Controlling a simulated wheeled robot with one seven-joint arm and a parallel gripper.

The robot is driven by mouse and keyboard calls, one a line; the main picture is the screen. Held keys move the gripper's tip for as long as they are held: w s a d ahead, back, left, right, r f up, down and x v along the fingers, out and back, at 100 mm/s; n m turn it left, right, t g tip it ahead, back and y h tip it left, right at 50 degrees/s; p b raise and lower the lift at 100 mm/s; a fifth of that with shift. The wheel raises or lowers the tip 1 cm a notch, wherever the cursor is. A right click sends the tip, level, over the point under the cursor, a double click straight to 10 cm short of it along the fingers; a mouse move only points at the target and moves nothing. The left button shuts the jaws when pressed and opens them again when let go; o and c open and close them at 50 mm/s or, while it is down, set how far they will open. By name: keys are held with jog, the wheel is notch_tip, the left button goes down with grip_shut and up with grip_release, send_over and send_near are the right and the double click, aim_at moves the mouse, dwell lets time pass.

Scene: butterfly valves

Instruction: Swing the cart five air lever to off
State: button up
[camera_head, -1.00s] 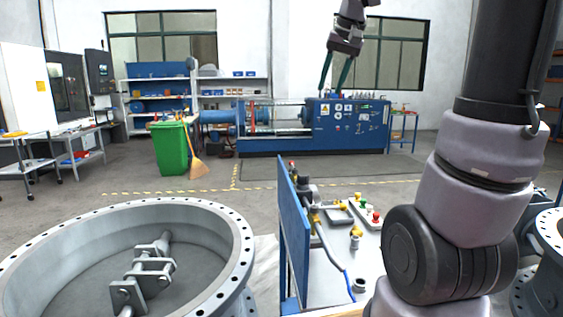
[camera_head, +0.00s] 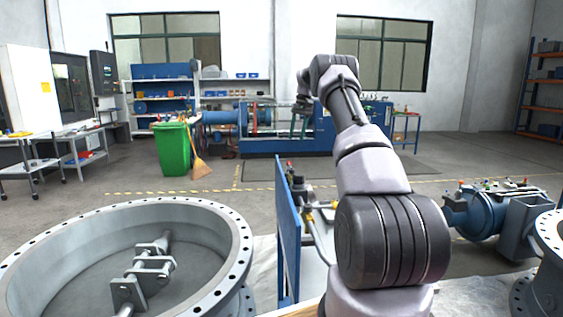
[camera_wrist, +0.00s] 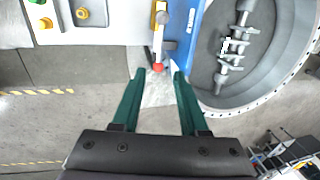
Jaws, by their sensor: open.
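In the wrist view a thin lever with a red end (camera_wrist: 157,66) runs down from a brass-yellow valve fitting (camera_wrist: 161,18), beside the blue panel (camera_wrist: 190,25) of a cart. In the head view my gripper (camera_head: 300,126) hangs beyond the cart's blue panel (camera_head: 288,235), and a small red piece (camera_head: 290,164) shows at that panel's top. My arm hides much of the cart. No cart number is readable.
A large flanged ring (camera_head: 235,255) stands close left of the cart and also shows in the wrist view (camera_wrist: 290,85). A blue valve body (camera_head: 487,212) lies at the right. A green bin (camera_head: 173,150) stands farther back. Floor between is open.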

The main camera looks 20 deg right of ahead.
jog(key=f, duration=0.4)
jog(key=a+f, duration=0.1)
jog(key=f, duration=0.3)
jog(key=w+a+f, duration=0.1)
jog(key=f, duration=0.2)
jog(key=shift+f, duration=0.4)
grip_shut()
jog(key=shift+r, duration=0.1)
dwell(0.8)
